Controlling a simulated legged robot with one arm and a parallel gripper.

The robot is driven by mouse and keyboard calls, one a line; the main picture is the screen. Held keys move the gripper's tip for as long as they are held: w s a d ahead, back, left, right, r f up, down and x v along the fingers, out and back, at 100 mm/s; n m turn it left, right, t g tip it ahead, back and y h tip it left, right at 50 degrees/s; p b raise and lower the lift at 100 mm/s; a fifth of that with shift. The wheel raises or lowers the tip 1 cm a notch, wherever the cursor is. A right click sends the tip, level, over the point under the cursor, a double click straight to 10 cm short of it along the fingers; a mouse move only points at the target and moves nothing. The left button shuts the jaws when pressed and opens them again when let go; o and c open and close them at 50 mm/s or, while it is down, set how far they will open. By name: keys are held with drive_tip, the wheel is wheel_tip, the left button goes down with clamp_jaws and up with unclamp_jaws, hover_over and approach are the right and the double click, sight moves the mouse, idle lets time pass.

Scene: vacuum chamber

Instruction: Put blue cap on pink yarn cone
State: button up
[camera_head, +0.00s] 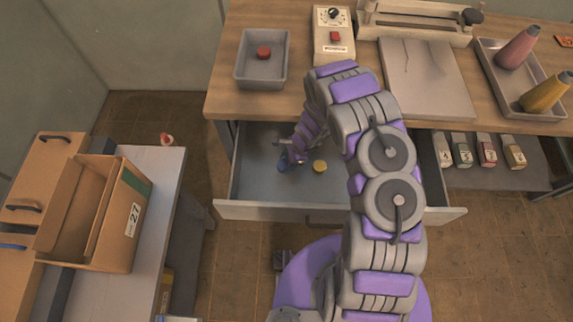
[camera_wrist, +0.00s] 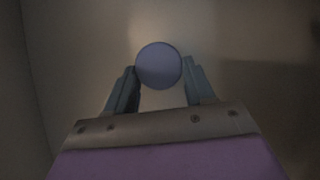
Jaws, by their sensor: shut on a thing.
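The blue cap (camera_head: 284,165) is low inside the open drawer (camera_head: 262,208), toward its left side. It shows as a round blue disc (camera_wrist: 159,66) between the fingers in the wrist view. My gripper (camera_wrist: 159,72) is shut on the blue cap, one finger on each side. In the head view my gripper (camera_head: 285,158) reaches down into the drawer and partly hides the cap.
A yellow cap (camera_head: 320,166) lies in the drawer right of my gripper. A yellow cone (camera_head: 545,93) is in the grey tray. A grey bin (camera_head: 243,65) with a red cap (camera_head: 264,53) stands at the table's left. The drawer front and table edge (camera_head: 225,112) bound the drawer space.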

sight(283, 165)
drive_tip(key=shift+d, duration=0.8)
drive_tip(key=shift+d+r, duration=0.1)
drive_tip(key=shift+r, duration=0.25)
drive_tip(key=r, duration=0.1)
drive_tip(key=a+r+p, duration=0.1)
drive_tip(key=r, duration=0.1)
drive_tip(key=shift+a+r+p, duration=0.1)
drive_tip(key=shift+r+p, duration=0.15)
drive_tip(key=shift+p, duration=0.05)
drive_tip(key=s+d, duration=0.7)
drive_tip(key=s+d+r+p, duration=0.1)
drive_tip(key=s+d, duration=0.2)
drive_tip(key=d, duration=0.1)
drive_tip(key=shift+s+d, duration=0.25)
drive_tip(key=shift+s, duration=0.05)
drive_tip(key=shift+s+d, duration=0.15)
drive_tip(key=shift+d, duration=0.4)
drive_tip(key=shift+a, duration=0.25)
